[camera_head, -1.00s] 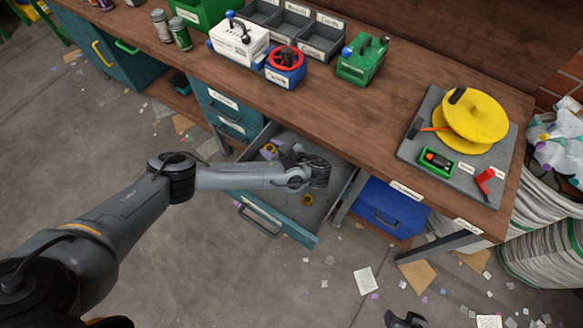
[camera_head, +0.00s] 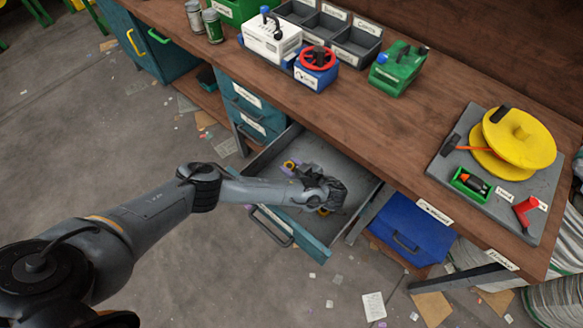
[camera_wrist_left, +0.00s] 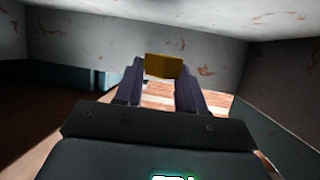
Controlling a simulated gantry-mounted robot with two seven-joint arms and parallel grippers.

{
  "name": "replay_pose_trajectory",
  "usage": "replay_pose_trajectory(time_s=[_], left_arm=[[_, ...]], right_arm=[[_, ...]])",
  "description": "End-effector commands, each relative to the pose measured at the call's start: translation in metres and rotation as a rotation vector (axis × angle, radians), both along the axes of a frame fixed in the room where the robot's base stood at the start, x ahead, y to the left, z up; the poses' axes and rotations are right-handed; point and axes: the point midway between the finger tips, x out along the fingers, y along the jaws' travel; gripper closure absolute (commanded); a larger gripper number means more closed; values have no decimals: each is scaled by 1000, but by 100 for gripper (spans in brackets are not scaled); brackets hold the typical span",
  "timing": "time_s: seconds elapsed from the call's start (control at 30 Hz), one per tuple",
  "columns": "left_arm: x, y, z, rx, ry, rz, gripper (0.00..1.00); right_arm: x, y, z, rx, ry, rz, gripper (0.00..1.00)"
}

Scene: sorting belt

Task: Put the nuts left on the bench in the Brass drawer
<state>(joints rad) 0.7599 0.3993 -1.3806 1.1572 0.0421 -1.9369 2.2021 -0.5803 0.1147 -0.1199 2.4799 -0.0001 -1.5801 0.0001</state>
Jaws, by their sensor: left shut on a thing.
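The open drawer (camera_head: 289,257) sticks out from the front of the bench; I cannot read a label that names it Brass. My left gripper (camera_head: 335,195) is inside the drawer's opening, pointing down. In the left wrist view it is shut on a brass-yellow nut (camera_wrist_left: 165,66), held between the two fingertips. A brass nut (camera_head: 322,211) shows just below the gripper in the head view; I cannot tell whether it is the held one. Another yellow piece (camera_head: 289,165) lies at the drawer's back left. My right gripper is out of view.
The bench top (camera_head: 400,125) carries grey bins (camera_head: 357,42), a white box (camera_head: 270,38), a blue box with a red wheel (camera_head: 316,68), a green box (camera_head: 398,70) and a grey mat (camera_head: 545,190) with a yellow reel.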

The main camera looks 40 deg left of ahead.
Motion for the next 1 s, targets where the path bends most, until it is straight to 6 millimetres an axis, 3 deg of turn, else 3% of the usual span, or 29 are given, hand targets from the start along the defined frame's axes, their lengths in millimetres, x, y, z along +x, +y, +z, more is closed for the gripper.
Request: replay_pose_trajectory(time_s=[0.73, 0.77, 0.9, 1.0], left_arm=[[0, 0, -11, 1, 0, 1, 94], [0, 0, -11, 1, 1, 1, 59], [0, 0, -11, 1, 0, 0, 38], [0, 0, -11, 1, 0, 0, 35]], right_arm=[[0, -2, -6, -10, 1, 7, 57], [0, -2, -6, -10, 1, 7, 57], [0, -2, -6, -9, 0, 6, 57], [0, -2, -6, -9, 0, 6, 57]])
